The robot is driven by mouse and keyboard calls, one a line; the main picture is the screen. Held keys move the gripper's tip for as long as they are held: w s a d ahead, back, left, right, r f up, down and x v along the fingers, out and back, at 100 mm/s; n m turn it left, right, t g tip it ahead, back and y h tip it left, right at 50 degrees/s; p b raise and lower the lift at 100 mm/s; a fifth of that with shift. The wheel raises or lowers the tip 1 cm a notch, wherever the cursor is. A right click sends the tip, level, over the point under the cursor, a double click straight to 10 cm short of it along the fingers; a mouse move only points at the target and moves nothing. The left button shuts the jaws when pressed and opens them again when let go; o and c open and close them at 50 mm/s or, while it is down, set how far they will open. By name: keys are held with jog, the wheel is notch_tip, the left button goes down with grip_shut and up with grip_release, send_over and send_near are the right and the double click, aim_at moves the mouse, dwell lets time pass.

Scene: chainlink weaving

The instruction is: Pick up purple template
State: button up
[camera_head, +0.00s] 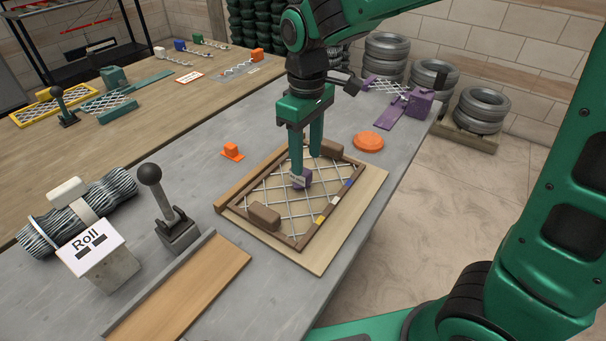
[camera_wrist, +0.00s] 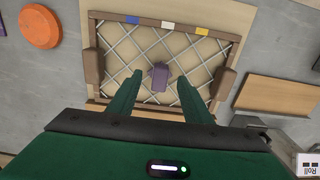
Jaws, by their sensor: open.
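A small purple piece (camera_head: 304,179) lies on the wire mesh inside a brown wooden frame (camera_head: 246,192). It also shows in the wrist view (camera_wrist: 159,80), near the middle of the mesh. My gripper (camera_head: 307,165) is open above the frame, pointing down. In the wrist view its fingertips (camera_wrist: 159,75) stand on either side of the purple piece, with gaps on both sides. One finger partly covers the piece in the head view. At the far right end of the table are a purple block (camera_head: 420,103) and a flat purple strip (camera_head: 391,114) beside another piece of mesh.
The frame has raised brown grips (camera_head: 264,216) and lies on a light board (camera_head: 368,190). An orange disc (camera_head: 368,141) and orange piece (camera_head: 232,151) are nearby. A black-knobbed lever (camera_head: 150,175), wire roll (camera_head: 110,190) and "Roll" sign (camera_head: 91,246) stand left.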

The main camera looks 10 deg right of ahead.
aim_at(305, 171)
jog(key=shift+w+a+f, duration=0.1)
jog(key=shift+a+f, duration=0.05)
jog(key=shift+f, duration=2.65)
grip_shut()
